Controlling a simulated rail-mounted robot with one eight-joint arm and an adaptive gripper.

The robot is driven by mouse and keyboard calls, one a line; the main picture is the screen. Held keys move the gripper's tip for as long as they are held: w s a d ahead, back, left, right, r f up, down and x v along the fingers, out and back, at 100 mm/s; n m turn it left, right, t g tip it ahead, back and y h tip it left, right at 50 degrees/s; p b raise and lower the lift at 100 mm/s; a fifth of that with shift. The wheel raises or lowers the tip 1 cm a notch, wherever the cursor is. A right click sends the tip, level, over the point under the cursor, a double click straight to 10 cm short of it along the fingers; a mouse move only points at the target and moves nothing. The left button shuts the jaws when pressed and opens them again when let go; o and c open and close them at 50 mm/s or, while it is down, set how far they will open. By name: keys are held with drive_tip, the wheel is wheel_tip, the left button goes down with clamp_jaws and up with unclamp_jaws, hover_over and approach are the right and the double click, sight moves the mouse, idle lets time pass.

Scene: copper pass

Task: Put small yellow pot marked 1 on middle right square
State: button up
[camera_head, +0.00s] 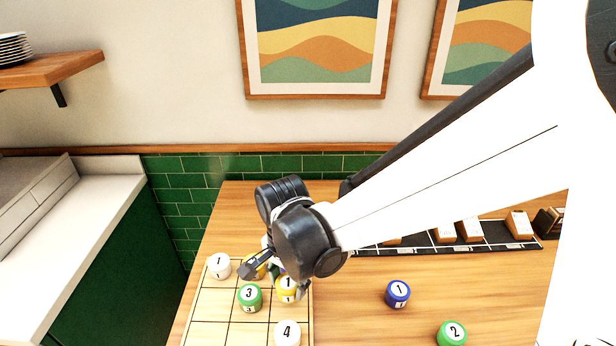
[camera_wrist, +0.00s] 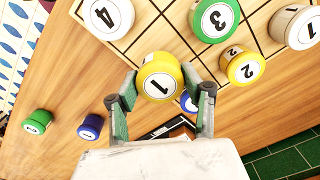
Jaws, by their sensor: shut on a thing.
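The small yellow pot marked 1 (camera_wrist: 160,76) is between my gripper's fingers (camera_wrist: 160,98) in the wrist view, and my gripper is shut on it. In the head view the pot (camera_head: 288,288) is upright over the right column of the gridded board (camera_head: 205,306), at the middle row, beside the green pot marked 3 (camera_head: 250,298). My gripper (camera_head: 273,278) partly hides that area. I cannot tell whether the pot touches the board. In the wrist view it covers the board's edge.
On the board, a white pot marked 1 (camera_head: 219,266) stands back left, a yellow pot marked 2 (camera_wrist: 242,66) back middle, and a white pot marked 4 (camera_head: 287,333) front right. A blue pot (camera_head: 397,294) and green pot marked 2 (camera_head: 451,334) stand right. A rack (camera_head: 515,240) lies behind.

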sight(289, 294)
drive_tip(key=shift+f+b, duration=1.05)
drive_tip(key=shift+f, duration=0.9)
drive_tip(key=shift+f, duration=0.2)
drive_tip(key=o, duration=1.3)
drive_tip(key=shift+c, duration=0.2)
drive_tip(key=shift+r, duration=0.15)
